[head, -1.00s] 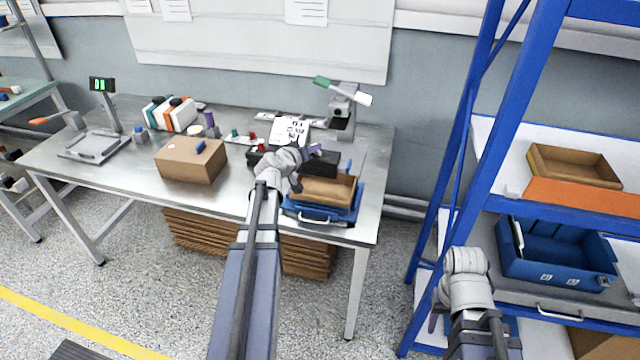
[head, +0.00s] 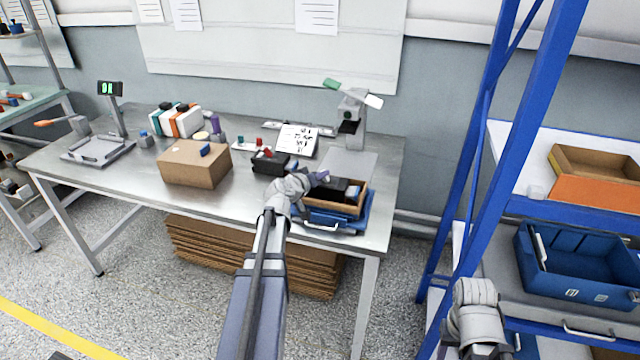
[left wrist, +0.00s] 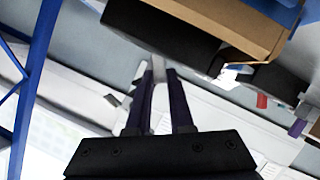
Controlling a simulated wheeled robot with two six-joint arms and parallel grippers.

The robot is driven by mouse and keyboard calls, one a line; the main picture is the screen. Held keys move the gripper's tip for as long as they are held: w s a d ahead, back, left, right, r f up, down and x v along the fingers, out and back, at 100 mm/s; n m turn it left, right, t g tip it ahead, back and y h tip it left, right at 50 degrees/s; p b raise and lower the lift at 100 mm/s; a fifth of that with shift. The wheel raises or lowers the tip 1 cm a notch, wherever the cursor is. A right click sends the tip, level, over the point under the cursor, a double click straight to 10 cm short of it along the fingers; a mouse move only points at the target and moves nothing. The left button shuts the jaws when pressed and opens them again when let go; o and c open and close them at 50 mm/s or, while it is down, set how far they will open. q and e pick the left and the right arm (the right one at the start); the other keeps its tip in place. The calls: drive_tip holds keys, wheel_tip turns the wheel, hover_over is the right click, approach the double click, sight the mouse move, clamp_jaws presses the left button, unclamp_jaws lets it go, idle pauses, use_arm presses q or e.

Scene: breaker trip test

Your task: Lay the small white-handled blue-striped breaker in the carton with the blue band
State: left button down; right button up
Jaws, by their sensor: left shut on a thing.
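The brown carton (head: 319,206) sits on a blue tray (head: 368,222) near the table's front right; I cannot make out its blue band. My left gripper (head: 319,178) is at the carton's back left. In the left wrist view the dark body (left wrist: 165,32) overlaps the carton's edge (left wrist: 225,22). My right gripper is low at the right, its fingers hidden.
Another black breaker (head: 270,163) lies left of the carton. A closed cardboard box (head: 195,168) stands farther left. A test stand with a lever (head: 352,112) is behind. A blue rack (head: 470,170) with a blue bin (head: 580,265) stands right.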

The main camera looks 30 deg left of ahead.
use_arm(q)
drive_tip(key=shift+f, duration=0.15)
use_arm(e)
drive_tip(key=shift+f, duration=0.2)
use_arm(q)
drive_tip(key=shift+f, duration=0.2)
drive_tip(key=c, duration=0.8)
unclamp_jaws()
drive_tip(key=shift+r, duration=0.1)
use_arm(e)
drive_tip(key=shift+f, duration=0.1)
use_arm(q)
drive_tip(key=shift+s+r, duration=0.15)
drive_tip(key=shift+r, duration=0.05)
drive_tip(key=p+v, duration=0.4)
drive_tip(key=v, duration=0.7)
drive_tip(key=shift+s, duration=0.35)
use_arm(e)
wheel_tip(320, 180, up, 4)
drive_tip(key=shift+r, duration=0.1)
